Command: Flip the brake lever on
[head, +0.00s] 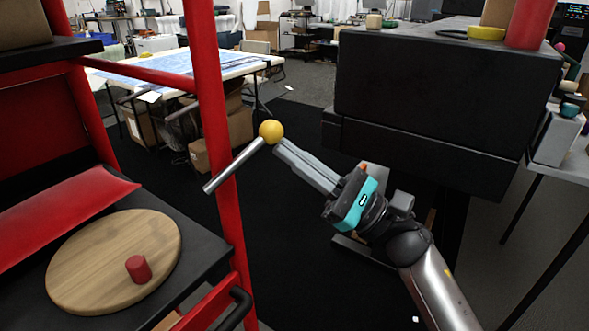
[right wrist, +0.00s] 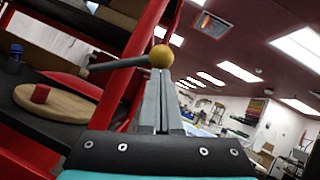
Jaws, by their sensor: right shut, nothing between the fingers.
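The brake lever is a grey metal rod (head: 234,166) with a yellow ball knob (head: 271,131) at its end. It stands out beside the red upright post of the cart and slants up to the right in the head view. In the right wrist view the yellow knob (right wrist: 161,56) sits just beyond my fingertips. My right gripper (head: 279,145) is shut and empty, its fingertips right by the knob. I cannot tell whether they touch it. My left gripper is not in view.
The red-framed cart (head: 215,120) has a black shelf with a round wooden board (head: 75,262) and a small red cylinder (head: 138,268) on it. A large black box-like unit (head: 440,100) stands at the right. A table (head: 185,68) is behind. Dark floor lies open between them.

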